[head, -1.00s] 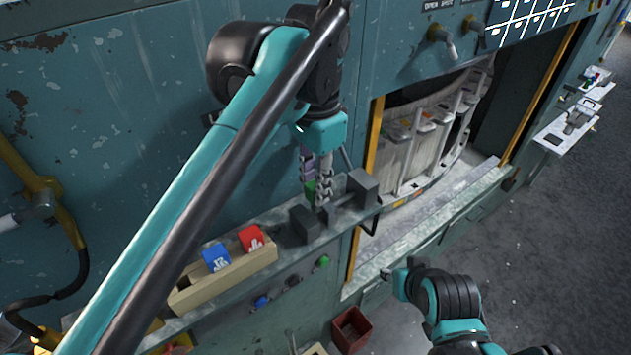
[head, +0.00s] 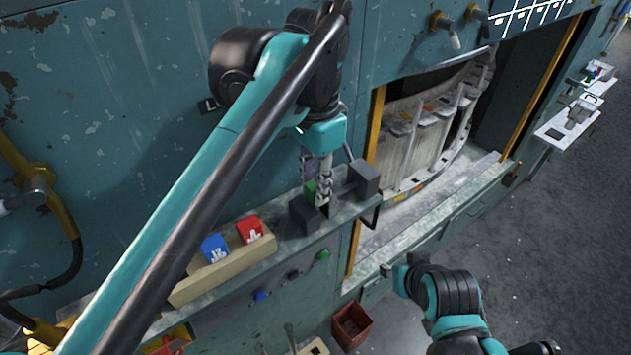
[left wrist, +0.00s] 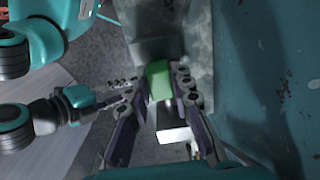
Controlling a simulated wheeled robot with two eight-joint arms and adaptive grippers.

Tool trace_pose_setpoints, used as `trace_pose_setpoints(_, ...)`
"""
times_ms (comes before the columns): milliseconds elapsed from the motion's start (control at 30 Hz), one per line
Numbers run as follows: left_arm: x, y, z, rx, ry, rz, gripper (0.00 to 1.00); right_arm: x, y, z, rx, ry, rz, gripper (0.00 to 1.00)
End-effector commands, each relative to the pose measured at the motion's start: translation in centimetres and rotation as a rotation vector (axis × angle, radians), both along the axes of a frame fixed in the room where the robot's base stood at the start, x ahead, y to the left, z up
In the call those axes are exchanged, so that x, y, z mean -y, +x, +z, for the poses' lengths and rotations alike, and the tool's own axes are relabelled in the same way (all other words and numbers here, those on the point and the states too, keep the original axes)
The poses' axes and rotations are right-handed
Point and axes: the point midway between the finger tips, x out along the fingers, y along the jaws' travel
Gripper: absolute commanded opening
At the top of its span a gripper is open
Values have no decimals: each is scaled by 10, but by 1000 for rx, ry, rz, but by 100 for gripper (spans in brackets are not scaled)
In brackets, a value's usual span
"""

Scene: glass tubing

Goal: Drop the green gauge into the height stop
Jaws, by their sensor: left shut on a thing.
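The height stop shows in the head view as dark grey blocks, a left block (head: 303,216) and a right block (head: 364,177), on the ledge. My left gripper (head: 319,194) points down between these blocks, with its tips low and close to the left one. It is shut on the green gauge (head: 309,188), mostly hidden behind the fingers. In the left wrist view the green gauge (left wrist: 158,79) sits between the fingertips, with one grey block beyond it and another below it. Whether the gauge touches the stop is hidden. My right gripper (head: 394,272) is at the lower right, away from the ledge.
A beige holder (head: 222,270) with a blue tag (head: 215,248) and a red tag (head: 249,230) stands left on the ledge (head: 285,246). The teal machine wall is close behind. A red bin (head: 352,327) is below. An open machine bay lies to the right.

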Motion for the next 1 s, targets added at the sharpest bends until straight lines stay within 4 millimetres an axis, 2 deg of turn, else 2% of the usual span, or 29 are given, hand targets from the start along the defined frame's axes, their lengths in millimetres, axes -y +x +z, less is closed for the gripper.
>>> trace_pose_setpoints(267, 0, 0, -8, 0, 0, 0, 0, 0, 0, -5, 0, 0, 0, 40)
trace_pose_setpoints(300, 0, 0, -8, 0, 0, 0, 24, 0, 0, -5, 0, 0, 0, 40)
trace_pose_setpoints(400, 0, 0, -7, 0, 0, 0, 46, 0, 0, -4, 0, 0, 0, 40)
trace_pose_setpoints(767, 0, 0, -3, 0, 0, 0, 46, 0, 0, -4, 0, 0, 0, 40)
trace_pose_setpoints(867, 0, 1, 9, 0, 0, 0, 46, 0, 0, -4, 0, 0, 0, 40)
trace_pose_setpoints(1000, 0, 1, 39, 0, 0, 0, 46, 0, 0, -4, 0, 0, 0, 40)
